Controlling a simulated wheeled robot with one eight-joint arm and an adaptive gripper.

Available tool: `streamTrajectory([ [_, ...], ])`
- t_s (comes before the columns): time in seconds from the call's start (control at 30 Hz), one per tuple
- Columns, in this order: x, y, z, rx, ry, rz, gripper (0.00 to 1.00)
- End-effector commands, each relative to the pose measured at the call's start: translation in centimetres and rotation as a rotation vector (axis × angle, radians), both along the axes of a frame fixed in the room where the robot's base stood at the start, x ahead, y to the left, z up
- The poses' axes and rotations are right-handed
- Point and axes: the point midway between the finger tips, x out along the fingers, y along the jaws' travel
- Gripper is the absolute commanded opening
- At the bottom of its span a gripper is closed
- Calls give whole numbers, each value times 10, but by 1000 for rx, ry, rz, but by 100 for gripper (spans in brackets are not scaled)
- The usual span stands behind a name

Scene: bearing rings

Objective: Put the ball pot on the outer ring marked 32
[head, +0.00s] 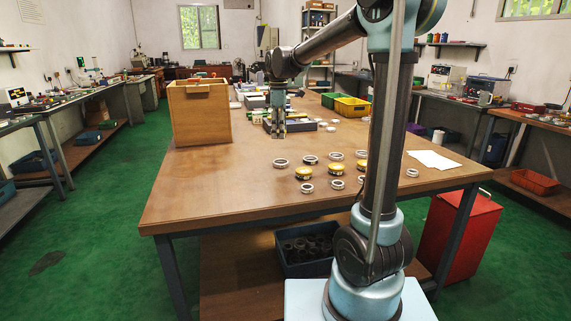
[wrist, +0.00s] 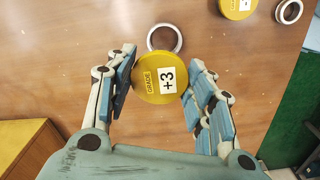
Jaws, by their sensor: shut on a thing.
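My gripper (wrist: 160,84) is shut on a round ball pot (wrist: 165,84) with a yellow lid, labelled "GRADE" and "+3", in the wrist view. In the head view, my gripper (head: 279,133) hangs over the far left part of the table, and the held pot is hard to make out there. A pale ring (wrist: 164,37) lies just beyond the pot in the wrist view, its near edge partly hidden by it. Several silvery rings, such as one nearest my gripper (head: 281,162), lie on the table. Their numbers are too small to read, so the ring marked 32 cannot be told.
Two yellow-lidded pots (head: 304,173) (head: 336,169) stand among the rings. A tall wooden box (head: 199,112) stands close left of my gripper. A yellow bin (head: 352,107) and white paper (head: 433,160) are farther right. The table's front left is clear.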

Motion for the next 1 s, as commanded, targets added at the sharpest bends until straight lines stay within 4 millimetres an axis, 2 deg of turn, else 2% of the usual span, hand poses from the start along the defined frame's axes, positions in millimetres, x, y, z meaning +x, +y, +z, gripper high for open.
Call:
streamTrajectory([
  [0.13, -5, -5, -3, 0, 0, -1, 21],
  [0.4, -6, -4, -43, 0, 0, 0, 21],
  [0.67, -5, -3, -64, 0, 0, 0, 21],
  [0.9, -5, -3, -93, 0, 0, 0, 21],
  [1.0, -6, -4, -97, 0, 0, -1, 21],
])
